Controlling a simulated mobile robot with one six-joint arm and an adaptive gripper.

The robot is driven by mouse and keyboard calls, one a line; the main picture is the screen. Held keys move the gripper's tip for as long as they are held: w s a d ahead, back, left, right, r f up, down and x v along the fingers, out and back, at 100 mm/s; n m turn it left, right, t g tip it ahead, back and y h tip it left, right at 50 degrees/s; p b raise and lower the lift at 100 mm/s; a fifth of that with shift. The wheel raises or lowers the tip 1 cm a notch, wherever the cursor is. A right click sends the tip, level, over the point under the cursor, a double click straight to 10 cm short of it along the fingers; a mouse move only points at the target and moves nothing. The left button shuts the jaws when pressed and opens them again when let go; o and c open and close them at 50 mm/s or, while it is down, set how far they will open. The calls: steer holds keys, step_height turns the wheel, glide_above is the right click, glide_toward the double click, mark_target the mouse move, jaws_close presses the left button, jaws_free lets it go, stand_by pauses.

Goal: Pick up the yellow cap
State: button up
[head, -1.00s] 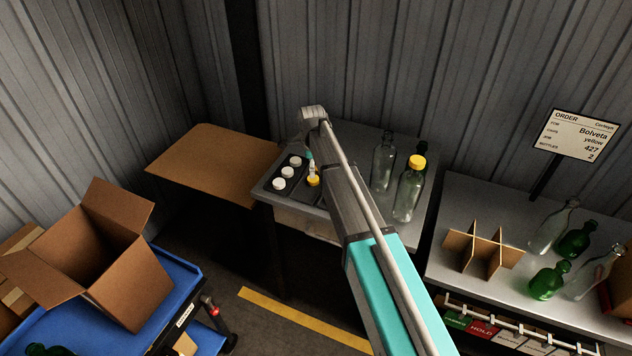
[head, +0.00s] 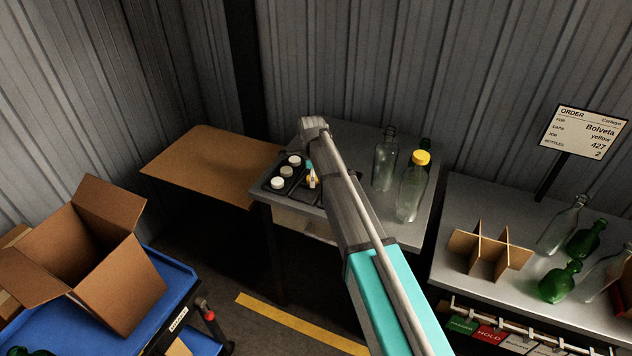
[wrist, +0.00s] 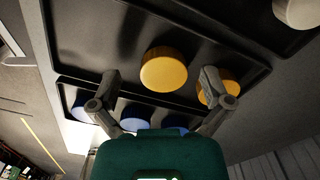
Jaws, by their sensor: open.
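A yellow cap (wrist: 163,70) lies in a compartment of the black tray (wrist: 225,28) and shows between my fingers in the wrist view. A second yellow cap (wrist: 220,88) is partly hidden behind the right finger. My gripper (wrist: 160,82) is open, with one finger on each side of the nearer yellow cap and visible gaps to it. I cannot tell exactly how high the fingertips are above the tray. In the head view, my gripper (head: 312,172) is over the tray and covers most of the yellow (head: 314,181) there.
White caps (head: 278,183) fill the tray's left compartment; blue caps (wrist: 134,117) show in the wrist view. Clear bottles stand right of the arm, one with a yellow cap (head: 421,157). A cardboard divider (head: 480,250) and more bottles (head: 560,282) are on the right table.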

steer(key=shift+c, duration=0.3)
steer(key=c, duration=0.8)
steer(key=shift+c, duration=0.2)
steer(key=shift+r, duration=0.15)
step_height(320, 180, up, 3)
steer(key=p, duration=0.3)
steer(key=s+d+r+p, duration=0.3)
steer(key=s+r+p, duration=0.6)
steer(key=s, duration=0.4)
steer(key=shift+s+d+r+p, duration=0.2)
steer(key=shift+s+r+p, duration=0.15)
steer(key=shift+p, duration=0.15)
